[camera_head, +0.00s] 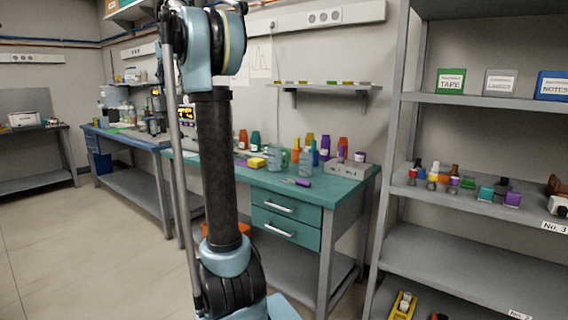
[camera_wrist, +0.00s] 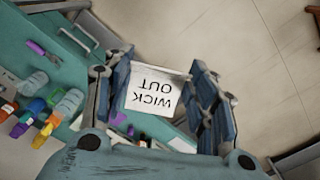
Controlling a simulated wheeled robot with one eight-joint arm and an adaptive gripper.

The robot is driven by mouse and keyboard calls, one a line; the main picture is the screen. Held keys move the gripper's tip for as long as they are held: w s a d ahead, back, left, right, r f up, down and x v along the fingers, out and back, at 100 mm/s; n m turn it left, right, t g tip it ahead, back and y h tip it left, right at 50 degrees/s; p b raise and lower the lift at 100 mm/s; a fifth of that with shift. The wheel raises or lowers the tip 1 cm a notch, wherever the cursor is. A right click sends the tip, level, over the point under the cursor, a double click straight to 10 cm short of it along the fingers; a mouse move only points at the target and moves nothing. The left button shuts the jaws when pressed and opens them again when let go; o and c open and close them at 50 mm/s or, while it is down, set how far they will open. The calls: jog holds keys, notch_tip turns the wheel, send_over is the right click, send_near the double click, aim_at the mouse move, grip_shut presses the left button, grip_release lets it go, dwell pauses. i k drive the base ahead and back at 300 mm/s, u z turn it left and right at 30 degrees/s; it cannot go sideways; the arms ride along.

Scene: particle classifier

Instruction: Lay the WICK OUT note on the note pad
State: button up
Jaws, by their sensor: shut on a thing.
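The WICK OUT note (camera_wrist: 152,92) is a white sheet with black lettering, upside down in the wrist view. My gripper (camera_wrist: 160,72) is shut on it, with one blue-grey finger on each side of the note. The note hides part of the scene behind it. My gripper does not show in the head view, where my arm stands upright at the centre left. I cannot clearly make out the note pad in either view; a small yellow block (camera_head: 257,162) lies on the green bench, and I cannot tell what it is.
The green bench (camera_head: 335,184) has drawers and carries several coloured bottles and a purple-handled tool (camera_head: 298,182). A grey shelf rack (camera_head: 440,255) with small bins and coloured items stands at the right. A blue bench (camera_head: 130,135) is farther left. Open floor (camera_head: 90,250) lies at the left.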

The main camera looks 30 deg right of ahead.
aim_at(256, 159)
jog(key=z, duration=0.8)
jog(key=i, duration=1)
jog(key=u, duration=0.05)
